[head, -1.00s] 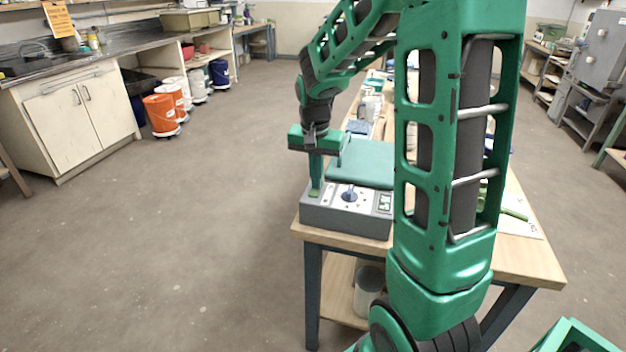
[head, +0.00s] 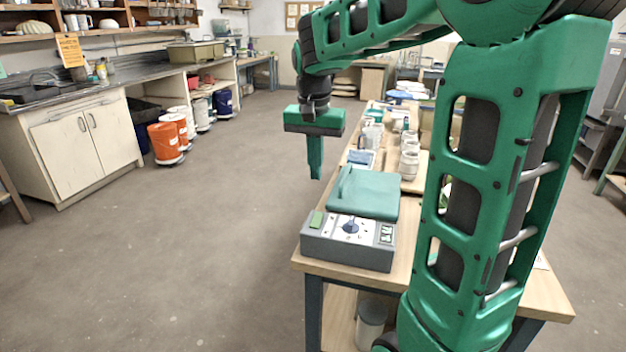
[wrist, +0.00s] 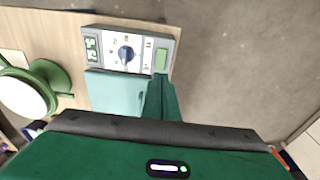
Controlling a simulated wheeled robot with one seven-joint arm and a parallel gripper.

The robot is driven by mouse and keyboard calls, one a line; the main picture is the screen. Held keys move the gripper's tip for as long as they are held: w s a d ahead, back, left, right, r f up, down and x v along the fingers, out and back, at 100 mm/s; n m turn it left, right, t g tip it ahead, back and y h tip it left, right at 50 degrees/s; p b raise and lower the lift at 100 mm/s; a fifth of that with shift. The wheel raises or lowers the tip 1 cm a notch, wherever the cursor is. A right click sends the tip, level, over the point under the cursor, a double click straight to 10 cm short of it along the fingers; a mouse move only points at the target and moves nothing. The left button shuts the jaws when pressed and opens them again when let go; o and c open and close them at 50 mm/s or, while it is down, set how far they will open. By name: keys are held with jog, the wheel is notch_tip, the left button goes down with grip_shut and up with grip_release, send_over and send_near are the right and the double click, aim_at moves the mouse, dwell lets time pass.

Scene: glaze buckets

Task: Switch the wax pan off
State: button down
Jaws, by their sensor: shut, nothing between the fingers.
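The wax pan is a grey box (head: 345,254) with a flat teal lid (head: 363,194), at the near left corner of the wooden table. Its top panel carries a blue dial (head: 351,226), a small display (head: 386,235) and a green rocker switch (head: 317,219). In the wrist view the switch (wrist: 161,60), dial (wrist: 126,53) and display (wrist: 92,47) all show. The display has pale digits. I cannot tell which way the rocker is tipped. My gripper (head: 316,178) is shut and empty, pointing down, above and apart from the pan. Its fingers (wrist: 160,90) also show in the wrist view.
Jars (head: 409,160) and a small tray (head: 361,160) stand behind the pan. A green-rimmed round vessel (wrist: 25,95) is beside it in the wrist view. My arm covers much of the table's right side. Open floor lies left of the table.

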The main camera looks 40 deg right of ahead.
aim_at(318, 215)
jog(key=shift+r, duration=0.15)
jog(key=shift+w+d, duration=0.5)
jog(key=f, duration=0.4)
jog(key=w+d+f, duration=0.1)
jog(key=f, duration=0.9)
jog(key=shift+w+d, duration=0.15)
jog(key=shift+d, duration=0.2)
jog(key=shift+w+a, duration=0.1)
